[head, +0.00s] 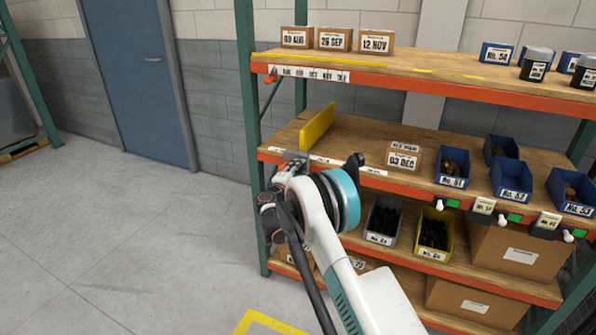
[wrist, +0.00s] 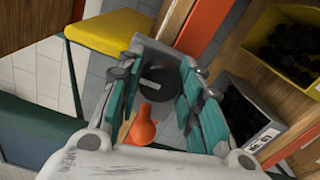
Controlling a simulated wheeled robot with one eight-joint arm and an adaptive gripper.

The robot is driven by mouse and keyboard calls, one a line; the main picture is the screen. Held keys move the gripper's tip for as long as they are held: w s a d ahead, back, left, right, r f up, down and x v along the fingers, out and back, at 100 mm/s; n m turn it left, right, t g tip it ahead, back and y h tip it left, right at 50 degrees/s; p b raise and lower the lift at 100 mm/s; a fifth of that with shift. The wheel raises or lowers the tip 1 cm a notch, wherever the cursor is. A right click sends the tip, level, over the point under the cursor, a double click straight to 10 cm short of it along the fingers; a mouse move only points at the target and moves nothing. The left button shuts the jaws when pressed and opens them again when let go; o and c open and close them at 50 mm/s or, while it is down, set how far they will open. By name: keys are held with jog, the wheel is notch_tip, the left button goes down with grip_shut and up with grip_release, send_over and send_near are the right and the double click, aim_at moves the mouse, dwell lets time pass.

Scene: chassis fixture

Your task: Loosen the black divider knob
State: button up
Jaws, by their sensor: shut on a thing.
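The black divider knob (wrist: 160,88) is round and sits between my gripper's teal-padded fingers in the wrist view. My gripper (wrist: 158,72) is shut on it, with finger pads on both sides. An orange rounded piece (wrist: 143,124) also lies between the fingers, nearer the palm; I cannot tell whether it is touched. The yellow divider (head: 318,128) stands upright at the left end of the middle shelf, and it also shows in the wrist view (wrist: 106,36). In the head view my gripper (head: 290,164) is at that shelf's front edge, below the divider; the knob is hidden there.
The middle shelf (head: 370,136) has bare wood right of the divider, then a date box (head: 403,157) and blue bins (head: 452,168). Grey (head: 383,221) and yellow (head: 434,235) bins stand on the shelf below. A green rack post (head: 247,110) is close on the left. Open floor lies left.

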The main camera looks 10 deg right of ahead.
dwell(0.4)
jog(key=o, duration=0.8)
jog(key=v, duration=1.2)
